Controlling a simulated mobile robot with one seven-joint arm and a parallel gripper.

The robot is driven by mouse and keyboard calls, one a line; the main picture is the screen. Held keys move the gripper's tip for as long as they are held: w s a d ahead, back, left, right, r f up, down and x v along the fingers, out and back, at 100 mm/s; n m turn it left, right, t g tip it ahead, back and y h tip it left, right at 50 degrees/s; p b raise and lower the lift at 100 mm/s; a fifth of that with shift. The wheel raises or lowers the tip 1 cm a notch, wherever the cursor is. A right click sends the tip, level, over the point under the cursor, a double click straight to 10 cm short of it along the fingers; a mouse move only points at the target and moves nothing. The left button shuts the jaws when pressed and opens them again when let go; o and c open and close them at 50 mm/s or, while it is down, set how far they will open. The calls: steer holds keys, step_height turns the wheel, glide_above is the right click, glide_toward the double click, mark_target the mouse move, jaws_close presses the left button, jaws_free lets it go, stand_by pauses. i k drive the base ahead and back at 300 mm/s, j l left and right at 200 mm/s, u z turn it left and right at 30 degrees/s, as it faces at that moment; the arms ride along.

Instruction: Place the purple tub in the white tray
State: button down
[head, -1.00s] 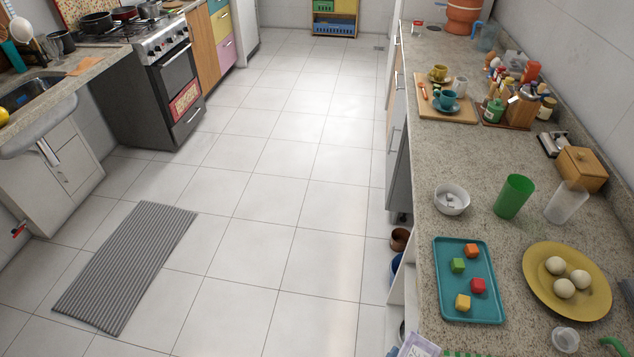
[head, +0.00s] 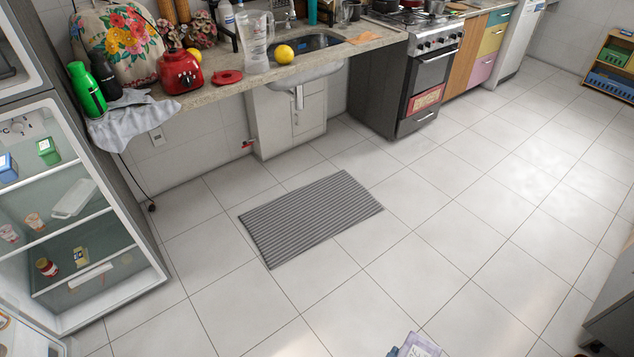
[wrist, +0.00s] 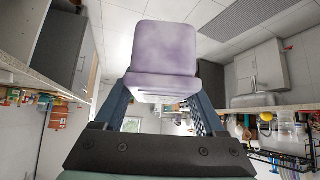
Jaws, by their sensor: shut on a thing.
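The purple tub (wrist: 165,50) is held between the two dark blue fingers of my gripper (wrist: 163,100) in the wrist view. In the head view, only the top of the purple tub (head: 419,345) shows at the bottom edge, with a bit of my gripper beside it. My gripper is shut on the tub, over the floor. A flat white tray (head: 74,199) lies on a middle shelf of the open fridge at the left, far from the tub.
A grey striped mat (head: 310,217) lies on the floor. A sink counter (head: 220,90) runs along the back. The tiled floor between is clear.

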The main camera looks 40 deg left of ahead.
mark_target(75, 203)
steer(key=j+u, duration=0.15)
steer(key=u, duration=0.3)
steer(key=i+j+u, duration=0.1)
steer(key=u, duration=0.4)
steer(key=j+u, duration=0.15)
steer(key=u, duration=0.3)
steer(key=i+j+u, duration=0.2)
steer(key=u, duration=0.3)
steer(key=i+j+u, duration=0.1)
steer(key=i+u, duration=0.15)
steer(key=u, duration=0.2)
steer(key=i+u, duration=0.25)
steer(key=u, duration=0.25)
steer(key=i+l+u, duration=0.1)
steer(key=i, duration=0.3)
steer(key=i+l+u, duration=0.15)
steer(key=i, duration=0.3)
steer(key=i+l+u, duration=0.1)
steer(key=i+l, duration=0.6)
steer(key=l, duration=0.05)
